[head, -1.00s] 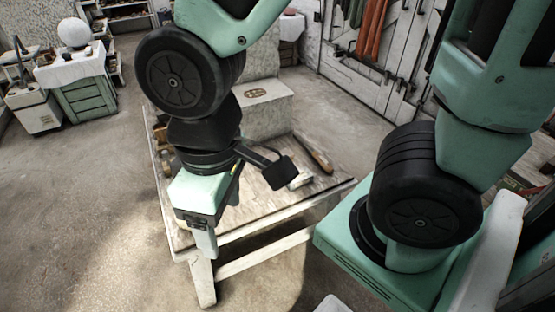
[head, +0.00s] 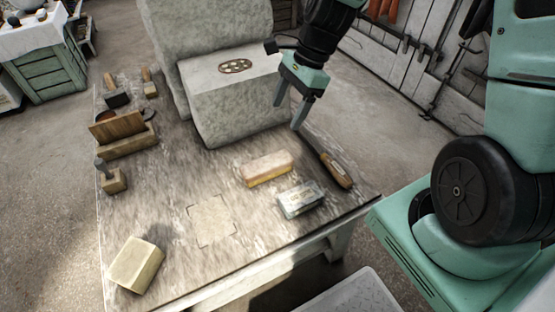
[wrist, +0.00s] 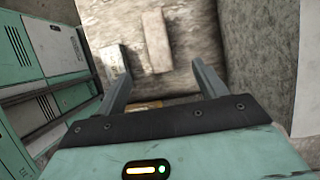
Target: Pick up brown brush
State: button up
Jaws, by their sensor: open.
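A long tool with a brown wooden handle (head: 337,172) and a darker, thin far part lies near the table's right edge in the head view. I cannot tell for sure whether it is the brown brush. Small brown-handled tools with dark heads (head: 117,98) lie at the back left and also look brush-like. My gripper (head: 288,112) is open and empty, pointing down above the right side of the table, near the long tool's far end. In the wrist view a brown strip (wrist: 143,104) shows between my gripper's fingers (wrist: 160,75), partly hidden by the gripper body.
A tan-pink block (head: 267,169) and a grey block (head: 300,199) lie left of the long tool. A large stone block (head: 235,110) stands behind. A wooden holder (head: 125,136) and a pale block (head: 136,265) are at left. The table's front middle (head: 215,255) is clear.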

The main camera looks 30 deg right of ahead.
jog(key=b, duration=0.3)
send_near(267, 162)
jog(key=x, duration=0.5)
jog(key=shift+w+a+r, duration=0.1)
jog(key=shift+w+a, duration=0.05)
jog(key=shift+a, duration=0.05)
jog(key=x, duration=0.2)
jog(key=b+x, duration=0.1)
jog(key=x, duration=0.1)
jog(key=shift+s+d, duration=0.2)
jog(key=shift+s, duration=0.05)
jog(key=shift+a+f, duration=0.25)
jog(key=shift+f, duration=0.4)
jog(key=c, duration=1.1)
